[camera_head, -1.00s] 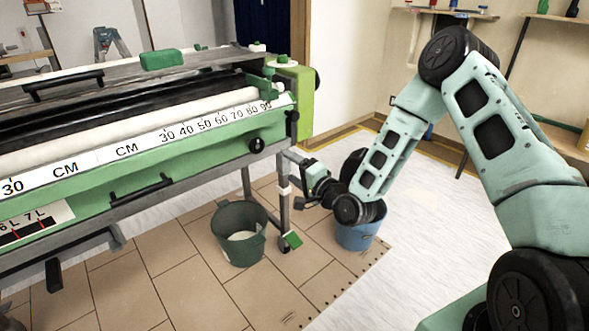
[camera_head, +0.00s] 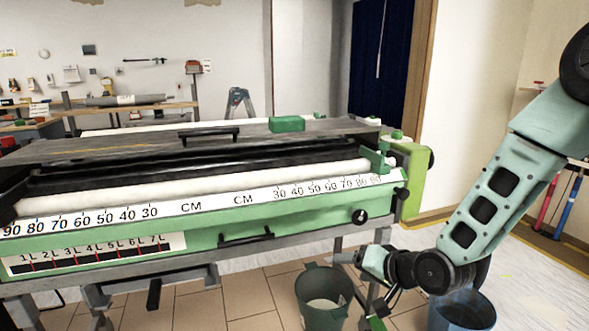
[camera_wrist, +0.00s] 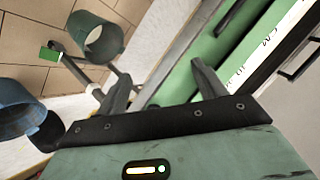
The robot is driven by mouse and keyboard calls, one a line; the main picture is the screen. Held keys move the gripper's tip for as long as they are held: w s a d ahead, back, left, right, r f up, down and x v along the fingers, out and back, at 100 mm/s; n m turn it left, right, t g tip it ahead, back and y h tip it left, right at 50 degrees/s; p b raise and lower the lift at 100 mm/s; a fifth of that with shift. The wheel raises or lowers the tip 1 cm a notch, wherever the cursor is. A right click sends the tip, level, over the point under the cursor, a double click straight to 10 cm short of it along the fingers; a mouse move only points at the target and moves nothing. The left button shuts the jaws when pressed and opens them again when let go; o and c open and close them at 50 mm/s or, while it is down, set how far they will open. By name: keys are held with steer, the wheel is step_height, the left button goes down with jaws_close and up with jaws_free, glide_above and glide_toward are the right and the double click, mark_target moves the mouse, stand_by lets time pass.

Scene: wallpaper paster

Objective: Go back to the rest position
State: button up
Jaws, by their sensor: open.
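My gripper (camera_head: 345,257) is at the right end of the wallpaper paster, in front of its leg and above the green bucket. In the wrist view my gripper (camera_wrist: 160,85) has its two fingers spread apart with nothing between them. The wallpaper paster (camera_head: 300,213) is a long green machine with a white roller and a CM scale along its front. Its green side also shows in the wrist view (camera_wrist: 180,82), beyond the fingers.
A green bucket (camera_head: 324,312) and a blue bucket (camera_head: 462,312) stand on the floor below my arm. A wall bench with tools (camera_head: 125,105) is at the back left. A door frame (camera_head: 418,110) and pale wall stand behind at the right.

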steer(key=s+r+n+g+h, duration=0.2)
steer(key=s+r+n+g, duration=0.1)
steer(key=s, duration=0.7)
steer(key=s+r+n+g+h, duration=0.2)
steer(key=s+r+n+g, duration=0.15)
steer(key=s, duration=0.65)
steer(key=s+r+n+g+h, duration=0.2)
steer(key=s+r+n, duration=0.15)
steer(key=s, duration=0.75)
step_height(320, 180, up, 20)
steer(key=p, duration=2)
steer(key=shift+f, duration=0.15)
steer(key=shift+a+g, duration=0.1)
steer(key=shift+g, duration=0.15)
